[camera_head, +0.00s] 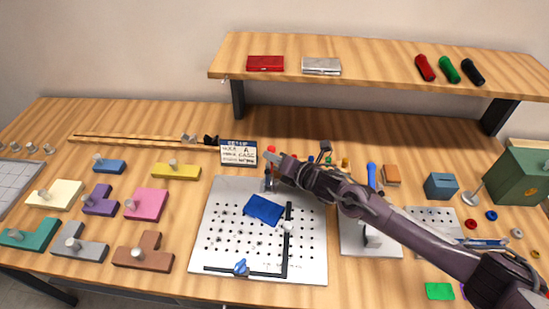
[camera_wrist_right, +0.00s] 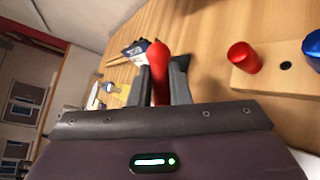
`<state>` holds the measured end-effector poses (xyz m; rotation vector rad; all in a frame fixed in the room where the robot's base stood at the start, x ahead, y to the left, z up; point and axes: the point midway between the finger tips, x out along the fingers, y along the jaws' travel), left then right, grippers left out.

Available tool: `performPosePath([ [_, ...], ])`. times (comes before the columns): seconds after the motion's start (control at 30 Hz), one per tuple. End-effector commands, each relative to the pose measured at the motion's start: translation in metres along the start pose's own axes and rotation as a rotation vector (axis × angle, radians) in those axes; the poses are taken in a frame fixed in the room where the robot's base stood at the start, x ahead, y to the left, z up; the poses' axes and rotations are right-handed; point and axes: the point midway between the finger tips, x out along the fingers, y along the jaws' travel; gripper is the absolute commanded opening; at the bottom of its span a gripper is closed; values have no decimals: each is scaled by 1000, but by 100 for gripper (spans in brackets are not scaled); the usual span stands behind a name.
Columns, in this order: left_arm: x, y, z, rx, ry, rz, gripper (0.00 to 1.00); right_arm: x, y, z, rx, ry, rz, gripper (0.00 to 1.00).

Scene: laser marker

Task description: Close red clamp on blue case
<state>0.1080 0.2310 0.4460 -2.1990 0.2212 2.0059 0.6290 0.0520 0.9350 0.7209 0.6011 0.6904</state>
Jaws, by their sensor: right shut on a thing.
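The blue case (camera_head: 263,209) lies flat, slightly turned, on the white perforated plate (camera_head: 225,235). The right gripper (camera_head: 270,176) is at the plate's back edge, just behind the case. In the right wrist view its fingers (camera_wrist_right: 160,85) are shut on the red clamp's handle (camera_wrist_right: 158,72), which sticks up between and beyond them. A small red tip (camera_head: 271,149) shows just past the gripper in the head view. The gripper and arm hide most of the clamp, so I cannot tell whether it touches the case. The left gripper is not in view.
A wooden block with a red peg (camera_wrist_right: 242,57) is close to the right gripper. Coloured blocks fill the left; a shelf (camera_head: 380,65) overhangs the back.

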Motion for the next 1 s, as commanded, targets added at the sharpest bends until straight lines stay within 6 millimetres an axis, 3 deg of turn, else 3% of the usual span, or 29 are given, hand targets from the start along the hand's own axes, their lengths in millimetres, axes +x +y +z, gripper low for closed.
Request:
performPosePath([
  [0.17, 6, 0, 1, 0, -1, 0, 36, 0, -2, -1, -10, -9, 6, 0],
  [0.6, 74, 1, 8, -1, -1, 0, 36, -9, 8, -4, -233, -178, 122, 0],
  [1.0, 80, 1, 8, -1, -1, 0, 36, -13, 16, 0, -275, -209, 141, 0],
])
